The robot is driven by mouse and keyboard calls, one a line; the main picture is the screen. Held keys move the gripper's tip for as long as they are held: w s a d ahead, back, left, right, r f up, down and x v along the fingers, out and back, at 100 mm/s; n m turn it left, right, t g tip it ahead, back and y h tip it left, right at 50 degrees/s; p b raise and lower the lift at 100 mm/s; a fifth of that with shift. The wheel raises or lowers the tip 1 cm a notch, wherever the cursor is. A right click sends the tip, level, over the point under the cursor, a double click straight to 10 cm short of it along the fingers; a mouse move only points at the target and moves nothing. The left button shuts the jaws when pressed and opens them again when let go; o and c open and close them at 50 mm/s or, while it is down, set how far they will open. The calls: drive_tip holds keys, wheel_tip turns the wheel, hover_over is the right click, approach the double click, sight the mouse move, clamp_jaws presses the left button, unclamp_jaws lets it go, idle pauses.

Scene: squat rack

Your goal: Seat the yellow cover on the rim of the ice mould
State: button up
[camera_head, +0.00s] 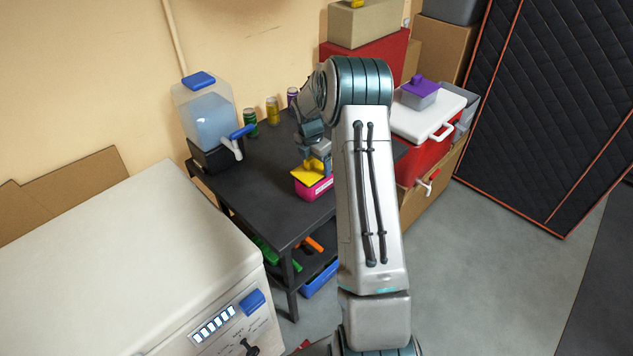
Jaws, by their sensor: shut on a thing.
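The cover looks slightly tilted over the mould. I cannot tell whether its edge touches the rim all round. My arm hides the right side of the table.
The black table (256,196) also bears a water dispenser (208,119) and several cans (272,110). A red cooler (410,142) with a white lid stands right. A white chest (130,265) fills the lower left. Grey floor (480,255) is clear.

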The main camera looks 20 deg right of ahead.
drive_tip(key=shift+f+b, duration=0.3)
drive_tip(key=shift+f, duration=0.55)
idle(1.2)
drive_tip(key=o, duration=1)
drive_tip(key=shift+s+a+r+b, duration=0.1)
drive_tip(key=shift+a+r+b, duration=0.2)
drive_tip(key=shift+r, duration=1.95)
drive_tip(key=shift+s+a+r+b, duration=0.15)
drive_tip(key=shift+a+r, duration=0.2)
drive_tip(key=shift+r, duration=1.95)
drive_tip(key=shift+s+a+r+b, duration=0.15)
drive_tip(key=shift+a+r, duration=0.2)
drive_tip(key=shift+r, duration=1.9)
